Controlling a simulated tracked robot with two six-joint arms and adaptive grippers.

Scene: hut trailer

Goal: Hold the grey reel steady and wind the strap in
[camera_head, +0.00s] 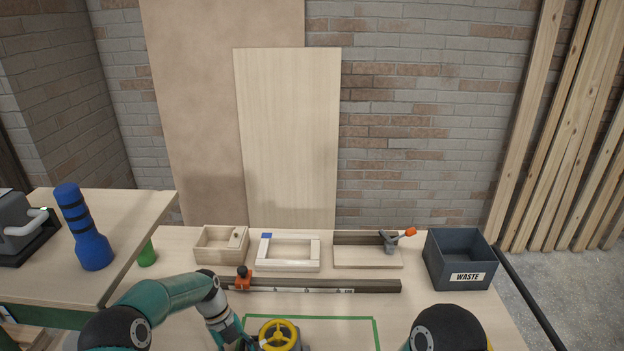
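A grey reel (303,345) with a yellow wheel (279,336) on it sits at the bottom edge of the picture, inside a green outline on the bench. Its lower part is cut off. My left gripper (256,343) is at the left side of the reel, very close to the wheel. Its fingers are small, dark and partly cut off, so I cannot tell whether they touch or grip it. My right arm comes in at the bottom right, but its gripper is out of view. I cannot make out the strap.
Behind the reel lies a long dark rail (330,285) with an orange clamp. Further back stand a wooden box (209,256), a wooden frame (287,267), a clamped board (366,258) and a dark waste bin (446,276). A blue bottle (94,251) stands on the left table.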

